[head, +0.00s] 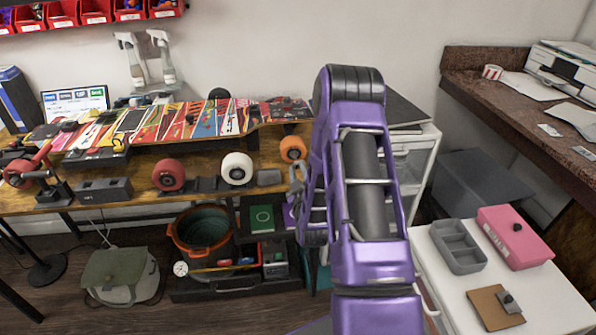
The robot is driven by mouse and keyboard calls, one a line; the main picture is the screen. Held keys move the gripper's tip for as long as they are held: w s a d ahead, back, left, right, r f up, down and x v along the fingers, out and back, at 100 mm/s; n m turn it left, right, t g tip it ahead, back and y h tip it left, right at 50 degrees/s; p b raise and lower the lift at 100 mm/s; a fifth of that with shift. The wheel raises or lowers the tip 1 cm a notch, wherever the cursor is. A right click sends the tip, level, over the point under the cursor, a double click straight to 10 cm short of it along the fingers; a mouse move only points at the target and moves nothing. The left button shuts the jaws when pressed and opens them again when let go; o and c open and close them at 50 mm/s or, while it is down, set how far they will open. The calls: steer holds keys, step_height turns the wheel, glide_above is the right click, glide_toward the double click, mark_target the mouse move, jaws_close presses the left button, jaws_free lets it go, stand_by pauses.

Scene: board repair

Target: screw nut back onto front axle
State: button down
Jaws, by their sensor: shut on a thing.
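A long skateboard deck (205,122) with a bright striped pattern lies along the workbench. An orange wheel (293,149) shows below its right end, close to my gripper. My gripper (297,174) is small in view, at the end of my purple arm, just below the orange wheel and by the bench's right end. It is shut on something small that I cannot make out. The front axle and the nut cannot be told apart from their surroundings at this size, and my arm covers the area to the right.
A white wheel (237,168) and a red wheel (168,175) stand along the bench (130,196) front, among grey blocks. Another red wheel (18,173) is at far left. A white cabinet (540,290) with a grey tray (458,246) and pink box (515,237) is right.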

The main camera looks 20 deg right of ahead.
mark_target(296, 162)
stand_by(0.4)
steer(key=shift+w+d, duration=0.2)
steer(key=shift+w, duration=0.35)
steer(key=shift+w, duration=0.15)
stand_by(0.8)
steer(key=shift+w+d, duration=0.15)
steer(key=shift+w, duration=0.3)
steer(key=shift+w, duration=0.15)
stand_by(0.8)
steer(key=shift+w+d, duration=0.15)
steer(key=shift+w, duration=0.25)
steer(key=shift+w+d, duration=0.1)
steer(key=shift+w, duration=0.2)
stand_by(2.1)
stand_by(0.3)
